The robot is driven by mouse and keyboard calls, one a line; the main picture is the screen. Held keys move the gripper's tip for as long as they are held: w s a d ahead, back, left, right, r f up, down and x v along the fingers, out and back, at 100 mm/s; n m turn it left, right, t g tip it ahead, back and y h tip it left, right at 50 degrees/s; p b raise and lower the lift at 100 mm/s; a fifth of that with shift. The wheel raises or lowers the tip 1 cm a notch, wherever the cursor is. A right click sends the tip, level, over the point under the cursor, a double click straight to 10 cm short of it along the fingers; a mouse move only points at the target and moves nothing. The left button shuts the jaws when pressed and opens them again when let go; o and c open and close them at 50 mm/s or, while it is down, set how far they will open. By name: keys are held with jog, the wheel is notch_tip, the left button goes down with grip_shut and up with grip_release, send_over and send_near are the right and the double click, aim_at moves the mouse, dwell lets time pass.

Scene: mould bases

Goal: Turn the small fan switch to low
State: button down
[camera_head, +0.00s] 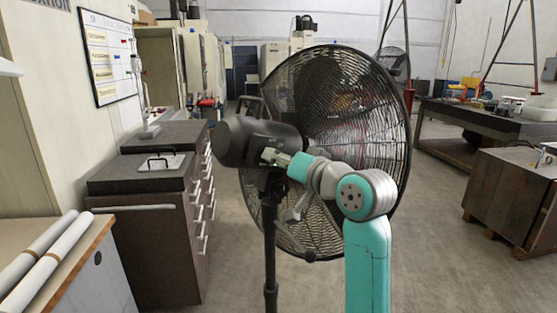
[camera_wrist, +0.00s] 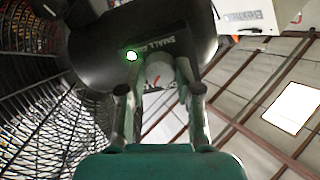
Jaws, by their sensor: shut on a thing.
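The small fan (camera_head: 345,90) stands on a black pole, with its wide wire cage facing away. Its dark motor housing (camera_head: 235,140) sticks out toward the left; the housing also fills the top of the wrist view (camera_wrist: 105,45), with partly readable lettering "SMALL" and a lit green spot (camera_wrist: 132,56). A pale rounded switch knob (camera_wrist: 158,72) sits below the lettering. My gripper (camera_wrist: 160,88) has a finger on each side of this knob and is shut on it. The switch's setting cannot be read.
The wire cage is close beside my gripper on the left of the wrist view. A dark drawer cabinet (camera_head: 150,235) stands left of the fan. A wooden crate (camera_head: 510,195) and a workbench (camera_head: 465,115) are at the right. Open floor lies between.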

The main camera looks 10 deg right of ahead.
dwell(0.4)
jog(key=c, duration=0.8)
grip_release()
jog(key=shift+s+d, duration=0.1)
jog(key=v, duration=1.1)
jog(key=shift+s+d, duration=0.25)
jog(key=shift+s, duration=0.05)
